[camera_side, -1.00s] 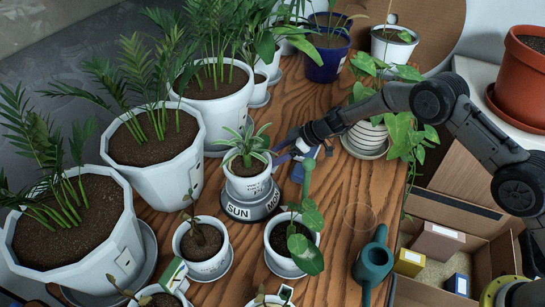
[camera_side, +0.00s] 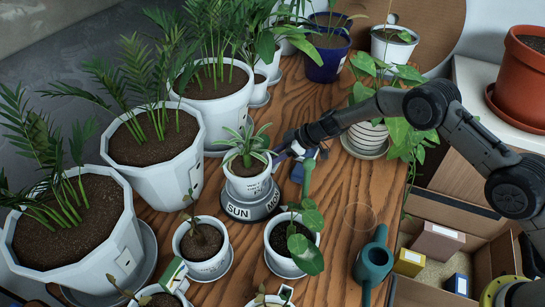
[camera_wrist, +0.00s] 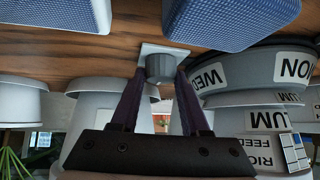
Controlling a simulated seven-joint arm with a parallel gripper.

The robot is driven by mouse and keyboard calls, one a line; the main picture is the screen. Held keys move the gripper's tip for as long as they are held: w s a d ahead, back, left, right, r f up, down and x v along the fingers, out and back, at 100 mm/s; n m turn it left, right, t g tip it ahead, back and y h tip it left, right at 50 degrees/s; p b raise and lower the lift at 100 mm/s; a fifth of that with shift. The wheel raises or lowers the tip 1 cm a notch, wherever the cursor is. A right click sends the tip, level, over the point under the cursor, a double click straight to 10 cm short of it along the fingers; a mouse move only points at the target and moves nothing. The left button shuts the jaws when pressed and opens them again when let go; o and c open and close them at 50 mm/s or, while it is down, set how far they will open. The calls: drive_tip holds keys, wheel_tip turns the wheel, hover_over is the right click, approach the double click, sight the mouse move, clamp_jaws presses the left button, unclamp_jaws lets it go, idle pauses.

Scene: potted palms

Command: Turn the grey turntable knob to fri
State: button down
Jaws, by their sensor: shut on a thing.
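The grey turntable (camera_side: 247,213) stands mid-table with a white potted plant (camera_side: 247,187) on it. Its labels SUN and the start of MON face the side camera. In the wrist view its labelled ring (camera_wrist: 255,70) is at right. My gripper (camera_side: 283,150) is behind and right of the plant pot, low near the table. In the wrist view, the fingers of my gripper (camera_wrist: 160,78) are shut on a grey knob (camera_wrist: 160,68) with a pale square plate. The knob is hidden in the side view. I cannot tell how it joins the turntable.
A small blue object (camera_side: 299,171) stands close to my gripper. Large white palm pots (camera_side: 160,170) crowd the left. Small pots (camera_side: 290,246) stand in front, and a trailing plant (camera_side: 405,135) is at right. A teal watering can (camera_side: 374,262) is front right. Bare wood lies between.

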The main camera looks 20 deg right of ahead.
drive_tip(key=shift+s+a+m+t, duration=0.1)
drive_tip(key=shift+m+t, duration=0.2)
drive_tip(key=shift+m, duration=0.1)
drive_tip(key=m+t+h, duration=0.1)
drive_tip(key=m, duration=0.1)
drive_tip(key=m+t+h, duration=0.1)
drive_tip(key=m+h, duration=0.1)
drive_tip(key=shift+s+a+r+m, duration=0.1)
drive_tip(key=shift+a+m, duration=0.05)
drive_tip(key=shift+m, duration=0.15)
drive_tip(key=shift+a+m+t+h, duration=0.1)
drive_tip(key=shift+m+t+h, duration=0.35)
drive_tip(key=shift+m+h, duration=0.7)
drive_tip(key=shift+a+m+t+h, duration=0.1)
drive_tip(key=shift+m+t+h, duration=0.5)
drive_tip(key=shift+m, duration=0.85)
drive_tip(key=shift+h, duration=0.25)
drive_tip(key=shift+c, duration=2)
unclamp_jaws()
drive_tip(key=shift+d, duration=0.15)
